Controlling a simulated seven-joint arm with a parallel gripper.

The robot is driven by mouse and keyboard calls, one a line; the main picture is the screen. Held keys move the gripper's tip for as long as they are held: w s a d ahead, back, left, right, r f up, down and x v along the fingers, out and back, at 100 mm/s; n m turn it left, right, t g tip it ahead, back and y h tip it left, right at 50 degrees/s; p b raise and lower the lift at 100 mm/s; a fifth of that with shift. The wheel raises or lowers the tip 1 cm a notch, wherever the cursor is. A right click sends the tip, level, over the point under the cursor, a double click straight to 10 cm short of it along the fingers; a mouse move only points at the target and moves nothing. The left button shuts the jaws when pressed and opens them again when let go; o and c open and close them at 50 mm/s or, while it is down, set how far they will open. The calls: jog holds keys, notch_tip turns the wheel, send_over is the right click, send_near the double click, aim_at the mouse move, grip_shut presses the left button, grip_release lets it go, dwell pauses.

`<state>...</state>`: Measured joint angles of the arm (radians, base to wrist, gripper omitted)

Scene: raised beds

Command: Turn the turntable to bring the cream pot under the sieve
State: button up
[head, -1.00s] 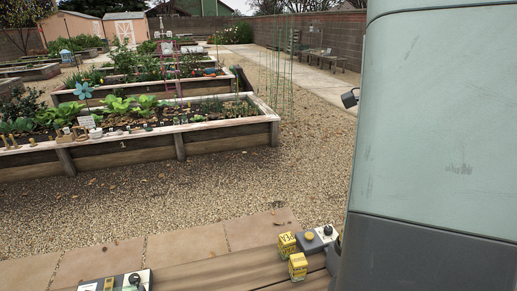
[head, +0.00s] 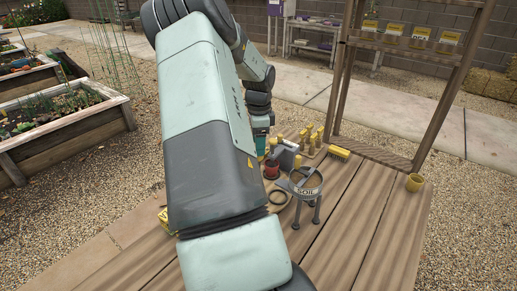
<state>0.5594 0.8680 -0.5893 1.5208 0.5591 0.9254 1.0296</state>
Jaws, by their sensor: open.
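I cannot make out a cream pot or the turntable's plate. My gripper (head: 262,154) is small at the end of my arm, just above and left of the reddish pot. It is open; its fingers are mostly hidden, and contact cannot be told.
A grey box (head: 288,153), several yellow items and a yellow-bristled brush (head: 339,153) stand behind the sieve. A wooden shelf frame (head: 413,44) rises at the back. The front right tabletop is clear. My arm blocks the left.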

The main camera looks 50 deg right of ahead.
jog(key=shift+f, duration=1.45)
jog(key=shift+c, duration=0.4)
jog(key=c, duration=1)
